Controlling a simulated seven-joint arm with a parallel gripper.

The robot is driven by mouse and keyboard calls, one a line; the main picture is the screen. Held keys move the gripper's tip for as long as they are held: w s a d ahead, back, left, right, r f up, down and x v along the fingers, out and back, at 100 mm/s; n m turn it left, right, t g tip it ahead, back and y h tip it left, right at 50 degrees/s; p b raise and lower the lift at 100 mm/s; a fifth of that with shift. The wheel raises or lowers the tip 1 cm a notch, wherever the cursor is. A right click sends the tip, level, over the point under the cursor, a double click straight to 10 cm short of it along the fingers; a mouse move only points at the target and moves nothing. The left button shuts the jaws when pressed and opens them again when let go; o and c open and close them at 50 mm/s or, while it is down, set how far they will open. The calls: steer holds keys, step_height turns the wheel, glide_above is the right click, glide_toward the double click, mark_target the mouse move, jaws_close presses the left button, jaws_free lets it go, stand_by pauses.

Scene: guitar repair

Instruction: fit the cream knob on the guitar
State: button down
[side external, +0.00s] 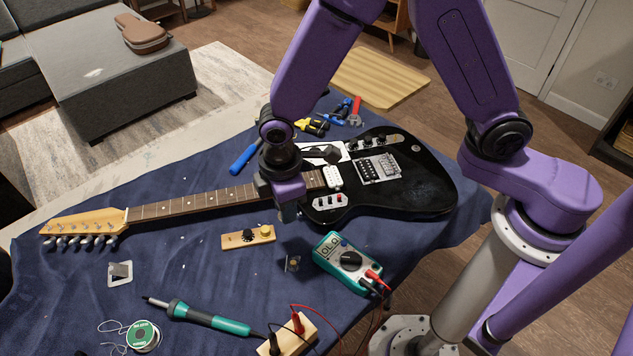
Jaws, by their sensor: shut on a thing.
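The black guitar (425,190) lies on the blue cloth, its neck pointing left. My gripper (289,213) points down by the guitar's near edge, left of that plate. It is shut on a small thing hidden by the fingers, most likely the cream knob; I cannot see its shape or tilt.
A teal multimeter (346,262) with red leads lies near the guitar's front edge. A small metal part (292,263) lies left of it. A soldering iron (205,318) and solder spool (143,336) are at the front; pliers (312,126) lie behind the guitar. Cloth at left is mostly clear.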

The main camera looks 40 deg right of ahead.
stand_by(0.3)
steer(key=w+d, duration=0.6)
steer(key=d, duration=0.4)
steer(key=n, duration=0.1)
glide_above(395, 135)
steer(key=f, duration=0.2)
steer(key=shift+d+h, duration=0.1)
steer(key=shift+h, duration=0.2)
steer(key=shift+f, duration=2.35)
steer(key=shift+f, duration=1.3)
